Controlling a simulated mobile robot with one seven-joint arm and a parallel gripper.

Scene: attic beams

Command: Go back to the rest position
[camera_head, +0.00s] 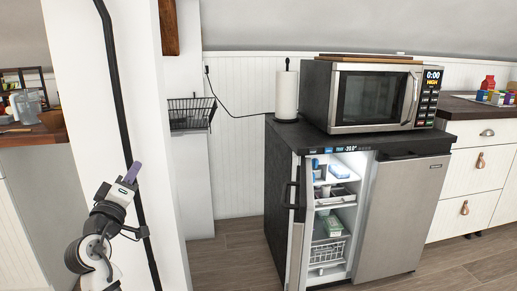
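My arm rises at the lower left, in front of a white post. My gripper (132,172) is at its upper end, pointing up and to the right. A small purple piece shows at its tip; I cannot tell if it is part of the fingers or something held. The gap between the fingers is too small to make out. The gripper is well apart from the fridge (405,215) and touches nothing that I can see.
The fridge's left door (297,220) stands open, showing lit shelves with several items. A microwave (375,95) and paper towel roll (287,95) stand on top. A wire basket (191,112) is on a ledge. Floor (235,258) before the fridge is clear.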

